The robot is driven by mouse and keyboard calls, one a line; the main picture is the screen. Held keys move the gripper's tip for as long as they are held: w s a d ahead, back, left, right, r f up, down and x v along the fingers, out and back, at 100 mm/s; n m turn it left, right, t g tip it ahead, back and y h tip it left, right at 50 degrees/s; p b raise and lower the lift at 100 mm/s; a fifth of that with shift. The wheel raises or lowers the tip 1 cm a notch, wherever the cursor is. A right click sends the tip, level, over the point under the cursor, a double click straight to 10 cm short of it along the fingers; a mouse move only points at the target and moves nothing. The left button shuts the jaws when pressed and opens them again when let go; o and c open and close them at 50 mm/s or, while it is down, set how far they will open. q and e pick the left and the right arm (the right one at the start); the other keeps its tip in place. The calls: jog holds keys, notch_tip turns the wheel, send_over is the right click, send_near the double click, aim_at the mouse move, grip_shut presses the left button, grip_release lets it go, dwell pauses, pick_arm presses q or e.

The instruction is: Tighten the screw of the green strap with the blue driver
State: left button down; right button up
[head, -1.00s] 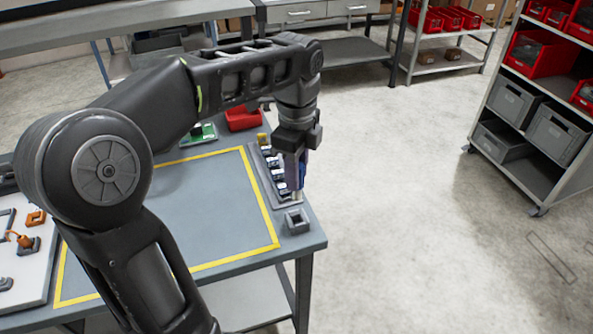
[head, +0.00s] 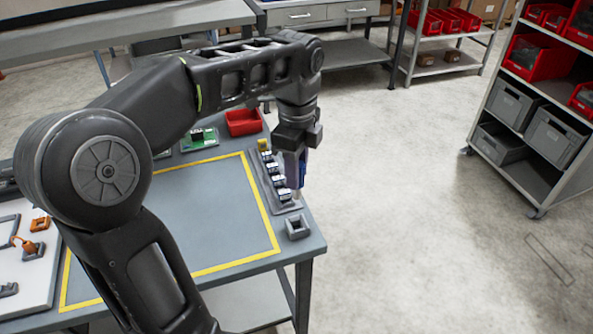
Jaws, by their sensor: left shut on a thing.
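My left gripper (head: 296,148) comes down over the right edge of the grey table and is shut on the blue driver (head: 302,168). The driver points down, its lower end at the outer side of a grey rail (head: 291,208) with several dark and white units. Whether the tip touches anything cannot be told. A green piece (head: 198,138) with dark and white parts lies at the table's back; I cannot tell whether it is the green strap. No screw can be made out. My right gripper is not in view.
A small grey square holder (head: 298,226) stands near the table's front right corner. A red bin (head: 243,121) is at the back. A white board (head: 30,262) with orange pieces lies at the left. The yellow-framed area (head: 215,215) is clear where visible.

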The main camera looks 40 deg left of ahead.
pick_arm(q)
notch_tip(320, 180, up, 3)
jog(key=shift+f+p, duration=0.2)
jog(key=shift+p, duration=0.55)
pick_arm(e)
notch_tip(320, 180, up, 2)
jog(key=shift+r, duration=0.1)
pick_arm(q)
jog(key=shift+f, duration=0.1)
jog(key=w+d+f+n+b, duration=0.1)
jog(key=w+d+f+n, duration=0.9)
jog(key=n, duration=0.6)
jog(key=shift+w+d, duration=0.25)
jog(key=shift+d, duration=0.95)
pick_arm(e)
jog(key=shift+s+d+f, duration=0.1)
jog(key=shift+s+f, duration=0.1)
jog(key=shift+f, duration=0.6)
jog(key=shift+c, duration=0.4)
